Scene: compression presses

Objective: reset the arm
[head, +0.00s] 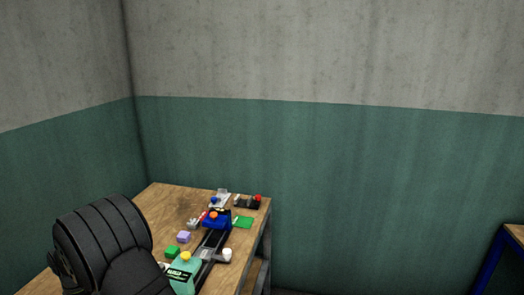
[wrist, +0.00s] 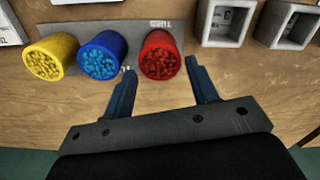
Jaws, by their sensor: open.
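My gripper (wrist: 160,66) shows in the wrist view with its two dark blue fingers spread apart. Nothing is held between them. A red cup (wrist: 160,40) with small red pieces in it appears between and just beyond the fingertips; I cannot tell the depth gap. A blue cup (wrist: 103,57) and a yellow cup (wrist: 50,58) are to its left, beside a grey strip (wrist: 140,28) with lettering. In the head view, I cannot make out my gripper's fingers.
A wooden table (head: 160,215) stands in the corner, carrying a blue device (head: 217,221), a green block (head: 173,252), a purple block (head: 184,237) and a green plate (head: 243,222). Two grey square-walled boxes (wrist: 222,30) are at upper right in the wrist view.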

